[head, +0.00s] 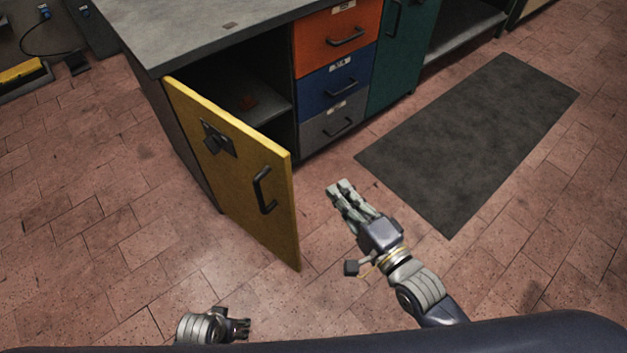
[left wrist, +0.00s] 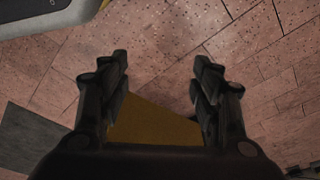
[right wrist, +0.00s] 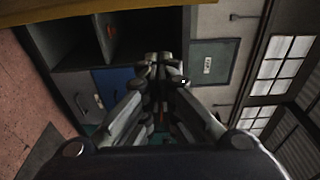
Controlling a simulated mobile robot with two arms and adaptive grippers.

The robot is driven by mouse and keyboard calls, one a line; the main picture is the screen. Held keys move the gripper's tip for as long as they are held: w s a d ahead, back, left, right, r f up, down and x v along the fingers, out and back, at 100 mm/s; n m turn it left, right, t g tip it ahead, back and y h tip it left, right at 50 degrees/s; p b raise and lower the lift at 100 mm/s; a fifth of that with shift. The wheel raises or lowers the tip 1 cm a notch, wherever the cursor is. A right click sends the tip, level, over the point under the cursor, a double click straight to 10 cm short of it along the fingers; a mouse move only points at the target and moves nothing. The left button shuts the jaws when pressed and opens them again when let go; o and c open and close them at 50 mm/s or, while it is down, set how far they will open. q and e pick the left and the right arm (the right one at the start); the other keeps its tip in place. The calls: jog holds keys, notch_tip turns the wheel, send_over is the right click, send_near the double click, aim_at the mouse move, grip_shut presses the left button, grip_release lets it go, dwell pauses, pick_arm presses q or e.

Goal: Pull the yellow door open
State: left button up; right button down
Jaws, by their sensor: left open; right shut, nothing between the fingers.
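The yellow door (head: 235,175) stands swung out wide from the cabinet in the head view, hinged at its left edge. Its black handle (head: 264,190) is near the free edge, and the compartment (head: 245,95) behind it is exposed. My right gripper (head: 340,188) is shut and empty, to the right of the door and apart from the handle. In the right wrist view its fingers (right wrist: 165,75) meet, with a yellow strip along the top. My left gripper (head: 243,327) is low at the bottom of the head view; its open, empty fingers (left wrist: 162,75) show in the left wrist view, with a yellow surface (left wrist: 150,122) below.
Orange (head: 335,38), blue (head: 337,82) and grey (head: 333,122) drawers stand right of the compartment, then a green door (head: 398,60). A dark mat (head: 465,140) lies on the tiled floor at right. Floor in front of the door is clear.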

pick_arm(q)
jog(key=shift+w+r+b, duration=0.2)
jog(key=shift+r+b, duration=0.05)
jog(key=shift+r, duration=0.55)
jog(key=shift+w+r+b, duration=0.2)
jog(key=shift+w+r, duration=0.05)
jog(key=shift+r, duration=0.5)
jog(key=shift+w+r+b, duration=0.2)
jog(key=shift+r+b, duration=0.05)
jog(key=shift+r, duration=0.55)
pick_arm(e)
jog(key=w+a, duration=0.5)
jog(key=a, duration=0.2)
jog(key=shift+w, duration=0.2)
pick_arm(q)
jog(key=shift+d, duration=0.1)
pick_arm(e)
jog(key=shift+s+a, duration=0.1)
jog(key=shift+a, duration=0.05)
